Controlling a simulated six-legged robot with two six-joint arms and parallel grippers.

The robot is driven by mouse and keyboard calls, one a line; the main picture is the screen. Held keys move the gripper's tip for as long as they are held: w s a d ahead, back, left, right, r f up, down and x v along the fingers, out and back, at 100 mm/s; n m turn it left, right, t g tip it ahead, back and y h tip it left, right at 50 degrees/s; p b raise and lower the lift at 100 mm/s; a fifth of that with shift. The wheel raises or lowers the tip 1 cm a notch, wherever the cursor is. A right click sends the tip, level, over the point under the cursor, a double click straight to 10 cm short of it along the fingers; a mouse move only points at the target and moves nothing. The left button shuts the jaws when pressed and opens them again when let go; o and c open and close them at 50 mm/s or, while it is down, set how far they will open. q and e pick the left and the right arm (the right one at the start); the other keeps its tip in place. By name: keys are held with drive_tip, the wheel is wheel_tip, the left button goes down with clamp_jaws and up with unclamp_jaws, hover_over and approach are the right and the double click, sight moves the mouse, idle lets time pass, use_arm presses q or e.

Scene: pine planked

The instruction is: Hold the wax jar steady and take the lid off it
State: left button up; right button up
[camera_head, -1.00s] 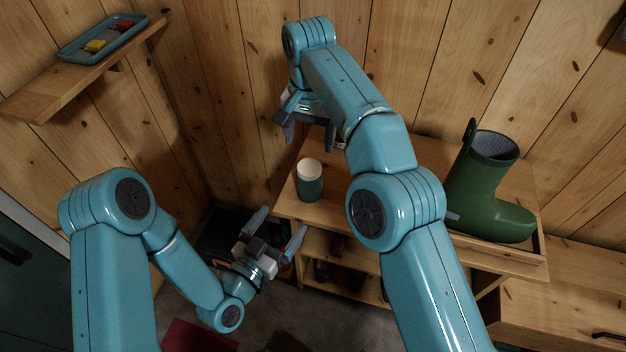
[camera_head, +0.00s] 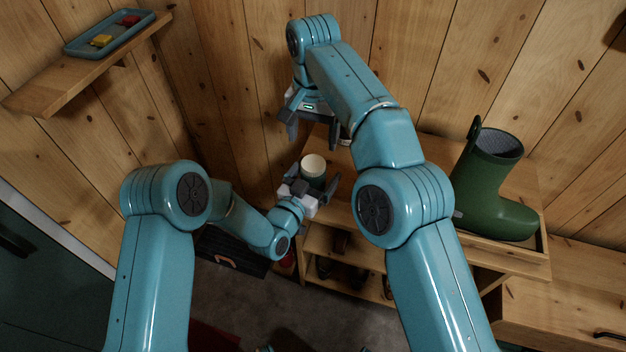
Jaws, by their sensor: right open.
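The wax jar is a small green jar (camera_head: 313,181) with a cream lid (camera_head: 313,165) on top, upright at the left end of the wooden bench. My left gripper (camera_head: 316,178) reaches in from the front with its fingers on either side of the jar. The fingers look spread, with a gap on the right side; contact on the left side cannot be made out. The jar's lower part is hidden by this gripper. My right gripper (camera_head: 311,131) hangs above and behind the jar, open and empty, fingers pointing down.
A green boot (camera_head: 484,190) stands in a tray at the right of the bench (camera_head: 512,262). A small pale object behind my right arm is mostly hidden. Footwear sits on the shelves below. A wall shelf (camera_head: 60,96) at upper left holds a blue tray (camera_head: 80,48).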

sight(314, 164)
use_arm(q)
drive_tip(key=shift+w+f, duration=0.2)
use_arm(e)
drive_tip(key=shift+w+d+f, duration=0.1)
drive_tip(key=shift+w+f, duration=0.1)
use_arm(q)
drive_tip(key=shift+s+r, duration=0.15)
drive_tip(key=c, duration=1.2)
use_arm(e)
drive_tip(key=shift+s+r, duration=0.15)
use_arm(q)
clamp_jaws()
use_arm(e)
drive_tip(key=m, duration=0.4)
drive_tip(key=shift+m, duration=0.3)
wheel_tip(314, 164, down, 8)
drive_tip(key=shift+f, duration=0.1)
drive_tip(key=shift+c, duration=0.3)
drive_tip(key=c, duration=1)
